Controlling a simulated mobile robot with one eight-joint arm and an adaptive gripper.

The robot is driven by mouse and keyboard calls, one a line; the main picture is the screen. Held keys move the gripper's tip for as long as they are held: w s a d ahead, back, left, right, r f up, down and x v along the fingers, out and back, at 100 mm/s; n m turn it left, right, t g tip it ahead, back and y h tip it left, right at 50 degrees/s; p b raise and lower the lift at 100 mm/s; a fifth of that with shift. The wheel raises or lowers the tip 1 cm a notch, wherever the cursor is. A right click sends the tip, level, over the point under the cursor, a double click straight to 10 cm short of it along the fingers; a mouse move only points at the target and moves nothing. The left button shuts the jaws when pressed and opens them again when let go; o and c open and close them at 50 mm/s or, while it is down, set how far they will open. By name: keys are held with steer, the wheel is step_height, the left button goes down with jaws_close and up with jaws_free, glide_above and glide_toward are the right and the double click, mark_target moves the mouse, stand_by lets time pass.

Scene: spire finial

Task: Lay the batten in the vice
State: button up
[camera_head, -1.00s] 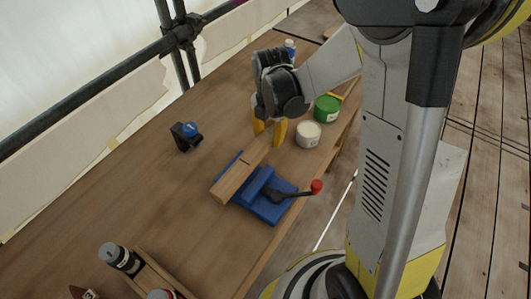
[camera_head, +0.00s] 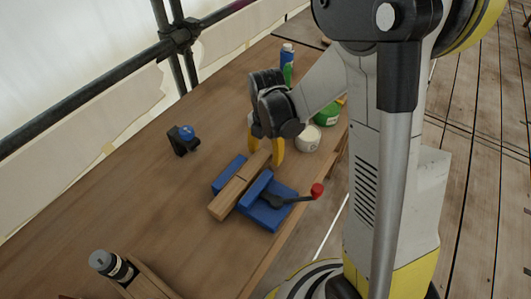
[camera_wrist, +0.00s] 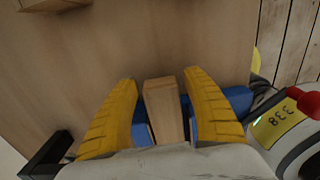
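The wooden batten (camera_head: 235,194) lies lengthwise between the jaws of the blue vice (camera_head: 275,214), with its near end sticking out beyond them. In the wrist view the batten (camera_wrist: 163,108) shows between blue parts of the vice (camera_wrist: 238,98). My gripper (camera_head: 265,152) is at the far end of the batten, with its yellow fingers on either side of it. In the wrist view my gripper (camera_wrist: 162,82) is open, with a gap between the batten and each finger. How tightly the jaws sit against the batten I cannot tell.
The vice's red-knobbed handle (camera_head: 317,190) sticks out to the right. A white tin (camera_head: 308,139) and a green tin (camera_head: 328,115) stand behind my gripper. A black and blue tool (camera_head: 184,139) is at left. The bench's left middle is clear.

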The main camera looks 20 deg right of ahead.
step_height(320, 180, up, 12)
steer(key=p, duration=0.5)
steer(key=s+r+m+t, duration=0.3)
steer(key=s+r+m, duration=0.2)
steer(key=m, duration=0.7)
steer(key=s+r+m+t, duration=0.4)
steer(key=s+r+m, duration=0.2)
steer(key=m, duration=0.7)
steer(key=shift+s+r, duration=0.3)
steer(key=shift+s, duration=0.55)
